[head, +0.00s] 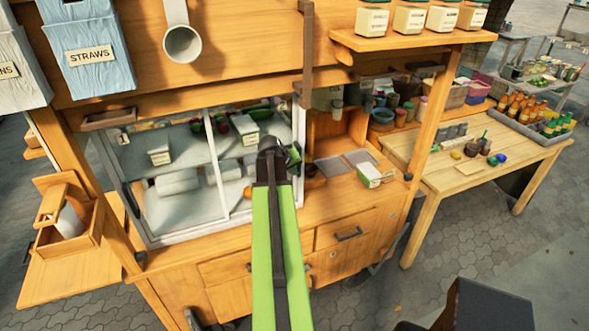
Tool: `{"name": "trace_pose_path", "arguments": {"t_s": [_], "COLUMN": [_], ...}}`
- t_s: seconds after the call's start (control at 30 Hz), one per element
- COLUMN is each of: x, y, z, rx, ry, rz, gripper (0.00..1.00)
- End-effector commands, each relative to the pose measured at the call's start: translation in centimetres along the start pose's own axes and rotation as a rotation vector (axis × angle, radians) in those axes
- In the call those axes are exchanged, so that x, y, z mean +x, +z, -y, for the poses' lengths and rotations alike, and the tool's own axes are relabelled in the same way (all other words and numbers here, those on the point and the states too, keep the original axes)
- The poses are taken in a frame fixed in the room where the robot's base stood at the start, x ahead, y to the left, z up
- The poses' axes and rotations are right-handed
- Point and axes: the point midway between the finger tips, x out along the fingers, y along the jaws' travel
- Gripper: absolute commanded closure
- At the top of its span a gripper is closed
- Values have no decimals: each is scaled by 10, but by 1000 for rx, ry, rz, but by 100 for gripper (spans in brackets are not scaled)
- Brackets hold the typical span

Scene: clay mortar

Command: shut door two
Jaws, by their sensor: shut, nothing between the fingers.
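A wooden food cart carries a glass case with white-framed panes. The left pane (185,207) and the right pane (237,178) meet at an upright white frame. My gripper (280,148) is shut and empty at the end of my green arm. It appears in front of the right pane's right side. My arm and gripper hide part of the case's right edge, so I cannot tell whether they touch it.
Labelled white boxes (410,20) stand on an upper right shelf. A blue straws bin (92,58) hangs at the upper left. A small carton (372,176) sits on the counter right of my gripper. A wooden table (455,180) with bottles (520,106) stands at right.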

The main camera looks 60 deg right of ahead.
Motion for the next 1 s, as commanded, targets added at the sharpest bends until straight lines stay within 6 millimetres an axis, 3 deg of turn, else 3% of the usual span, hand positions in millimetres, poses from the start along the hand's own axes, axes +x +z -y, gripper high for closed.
{"name": "trace_pose_path", "arguments": {"t_s": [0.2, 0.3, 0.53, 0.7, 1.0], "x": [-22, -62, -108, -119, -119], "y": [8, 2, 4, 6, 6], "z": [32, 24, 25, 27, 29], "rx": [-3, 0, 1, 3, 3], "ry": [1, 1, 1, 1, 0], "rz": [-1, -1, 1, 1, 1], "gripper": [100, 100, 100, 100, 100]}}
